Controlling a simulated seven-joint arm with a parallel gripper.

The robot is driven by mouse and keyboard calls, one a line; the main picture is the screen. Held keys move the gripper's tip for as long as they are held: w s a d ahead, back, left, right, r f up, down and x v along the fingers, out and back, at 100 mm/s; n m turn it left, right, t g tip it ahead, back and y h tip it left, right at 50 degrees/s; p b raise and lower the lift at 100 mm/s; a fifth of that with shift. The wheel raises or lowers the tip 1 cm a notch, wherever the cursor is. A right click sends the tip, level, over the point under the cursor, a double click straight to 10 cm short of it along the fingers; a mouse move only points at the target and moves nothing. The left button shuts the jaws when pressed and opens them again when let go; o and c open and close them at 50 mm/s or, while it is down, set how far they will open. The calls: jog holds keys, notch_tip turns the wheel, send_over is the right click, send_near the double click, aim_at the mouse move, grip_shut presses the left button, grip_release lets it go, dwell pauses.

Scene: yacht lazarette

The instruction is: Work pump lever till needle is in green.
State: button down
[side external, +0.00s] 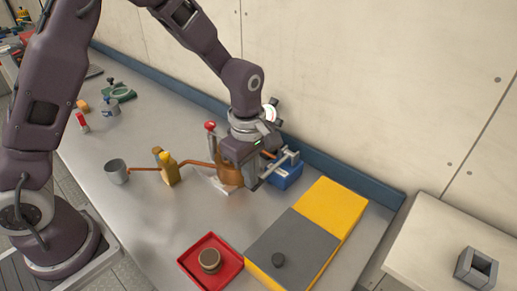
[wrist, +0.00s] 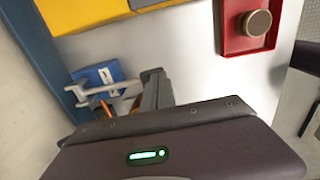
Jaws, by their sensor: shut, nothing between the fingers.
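The orange-brown pump body (side external: 229,174) stands on a pale base plate on the bench, partly hidden behind my gripper. A red knob (side external: 211,126) on an upright stem rises at its left. A round gauge (side external: 271,113) with a pale face shows partly behind my arm; its needle cannot be read. My gripper (side external: 254,186) points down right beside the pump, shut and empty; its fingers (wrist: 155,78) also show in the wrist view. A grey barred piece (side external: 282,164) lies beside it, also in the wrist view (wrist: 98,90); I cannot tell whether it is the lever.
A blue box (side external: 289,177) is close right of my gripper. A yellow case (side external: 333,207) with a grey top panel and a red tray (side external: 190,262) holding a brown round piece stand nearer. A yellow fitting (side external: 168,169) and grey cup (side external: 116,172) are left. The wall is behind.

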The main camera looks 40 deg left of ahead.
jog(key=shift+s+f, duration=0.25)
jog(key=shift+s, duration=0.05)
notch_tip(320, 180, up, 14)
jog(key=s, duration=0.2)
jog(key=shift+s, duration=0.15)
jog(key=shift+r, duration=0.1)
jog(key=s+a+r+m+t, duration=0.2)
jog(key=s+a+m, duration=0.1)
jog(key=s+m, duration=0.6)
jog(key=s+a+r+m+t, duration=0.3)
jog(key=s+a+m, duration=0.1)
jog(key=s+m, duration=0.5)
jog(key=shift+s, duration=0.3)
jog(key=shift+r, duration=0.1)
